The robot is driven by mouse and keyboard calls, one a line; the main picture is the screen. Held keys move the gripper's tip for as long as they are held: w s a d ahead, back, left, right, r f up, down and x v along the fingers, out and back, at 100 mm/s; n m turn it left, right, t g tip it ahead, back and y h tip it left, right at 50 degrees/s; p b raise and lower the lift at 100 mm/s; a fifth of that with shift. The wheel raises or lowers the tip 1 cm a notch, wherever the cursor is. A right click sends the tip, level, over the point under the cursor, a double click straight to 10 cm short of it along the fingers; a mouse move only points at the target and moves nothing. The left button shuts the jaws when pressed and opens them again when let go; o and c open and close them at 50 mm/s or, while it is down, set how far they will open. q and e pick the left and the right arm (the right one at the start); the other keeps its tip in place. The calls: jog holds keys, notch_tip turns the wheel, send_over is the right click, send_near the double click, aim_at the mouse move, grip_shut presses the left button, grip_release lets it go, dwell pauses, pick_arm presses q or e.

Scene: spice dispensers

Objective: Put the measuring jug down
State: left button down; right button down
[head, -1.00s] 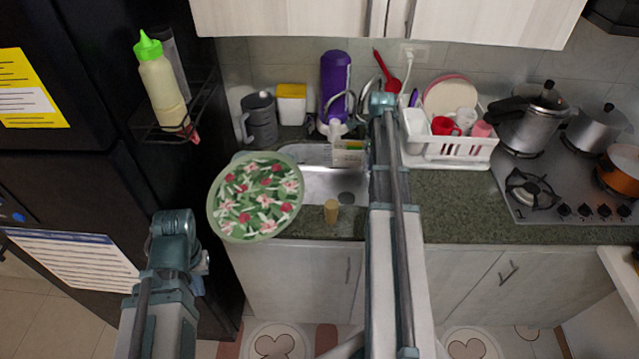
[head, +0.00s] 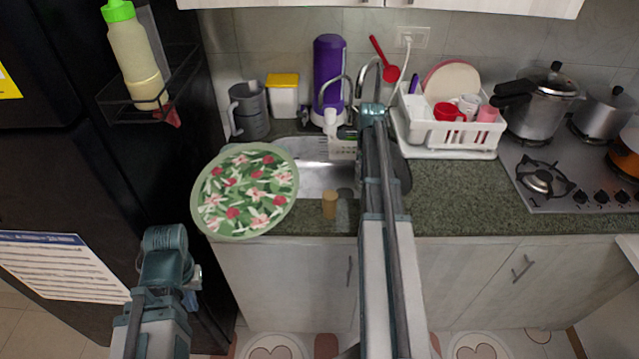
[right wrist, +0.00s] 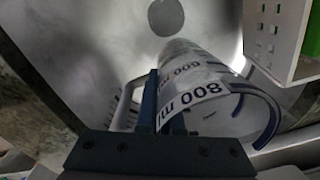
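A floral plate (head: 247,190) is at the counter's left. A grey pitcher (head: 248,110), yellow-lidded box (head: 283,95) and purple bottle (head: 329,75) stand behind the sink. A white dish rack (head: 455,138) is right of it. Green counter (head: 455,205) is clear before the stove.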

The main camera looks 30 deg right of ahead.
jog(key=w+a, duration=1.1)
jog(key=w, duration=0.1)
jog(key=shift+w+a, duration=0.15)
jog(key=shift+a, duration=0.05)
jog(key=f+b, duration=0.2)
jog(key=w+f+b, duration=0.1)
jog(key=shift+a+f, duration=0.25)
jog(key=shift+a, duration=0.15)
jog(key=shift+b, duration=0.3)
jog(key=shift+f, duration=0.2)
jog(key=c, duration=1.1)
grip_release()
jog(key=shift+r, duration=0.2)
